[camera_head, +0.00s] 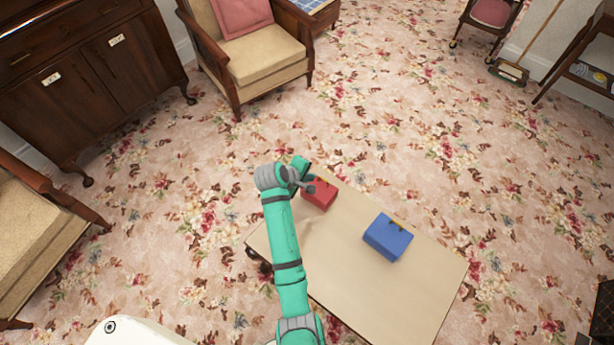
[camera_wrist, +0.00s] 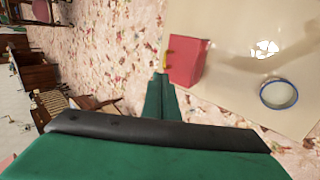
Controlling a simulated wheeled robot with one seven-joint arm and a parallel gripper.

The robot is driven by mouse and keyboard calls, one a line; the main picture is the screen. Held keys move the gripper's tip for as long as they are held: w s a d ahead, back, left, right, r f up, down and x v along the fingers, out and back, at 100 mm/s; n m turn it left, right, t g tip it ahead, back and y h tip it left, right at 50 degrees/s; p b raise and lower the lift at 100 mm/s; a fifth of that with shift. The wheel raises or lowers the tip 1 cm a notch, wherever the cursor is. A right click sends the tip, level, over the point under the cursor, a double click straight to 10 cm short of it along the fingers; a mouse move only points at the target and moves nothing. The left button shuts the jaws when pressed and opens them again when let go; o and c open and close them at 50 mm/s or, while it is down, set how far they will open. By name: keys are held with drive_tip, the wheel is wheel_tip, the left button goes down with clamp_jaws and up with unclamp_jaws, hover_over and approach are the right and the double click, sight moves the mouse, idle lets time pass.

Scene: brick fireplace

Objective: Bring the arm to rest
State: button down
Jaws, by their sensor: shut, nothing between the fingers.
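My arm reaches up the picture over the left side of a low beige table (camera_head: 340,262) in the head view. My gripper (camera_wrist: 160,84) is shut and empty; its green fingers lie together in the wrist view. In the head view its end is beside a red box (camera_head: 321,196) at the table's far end, and the arm hides part of the table. The red box (camera_wrist: 187,62) shows just right of the fingertips in the wrist view. I cannot tell whether they touch it.
A blue box (camera_head: 388,238) stands on the table's right side. A blue-rimmed round dish (camera_wrist: 278,94) shows on the table in the wrist view. A cushioned armchair (camera_head: 262,62) and a dark wooden cabinet (camera_head: 90,75) stand beyond. Flowered carpet around the table is mostly clear.

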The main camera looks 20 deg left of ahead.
drive_tip(key=shift+s+a+r, duration=0.1)
drive_tip(key=shift+s+r, duration=0.2)
drive_tip(key=shift+r, duration=0.4)
drive_tip(key=s+d+f+m+t+y, duration=0.1)
drive_tip(key=s+d+f+m, duration=0.15)
drive_tip(key=s, duration=0.45)
drive_tip(key=s+d+f+m+t+y, duration=0.1)
drive_tip(key=s+d+f+m+y, duration=0.1)
drive_tip(key=s+d, duration=0.3)
drive_tip(key=s+d+f+m+t+y, duration=0.1)
drive_tip(key=s+d+f+m, duration=0.1)
drive_tip(key=s, duration=0.6)
drive_tip(key=s+d+r+m+t+h, duration=0.1)
drive_tip(key=s+d+r+m, duration=0.3)
drive_tip(key=s+r, duration=0.5)
drive_tip(key=s+d+r+m+t, duration=0.4)
drive_tip(key=s+d+r, duration=0.3)
drive_tip(key=s+r, duration=0.2)
drive_tip(key=shift+d+r+h, duration=0.15)
drive_tip(key=shift+r+h, duration=0.25)
drive_tip(key=shift+r, duration=0.55)
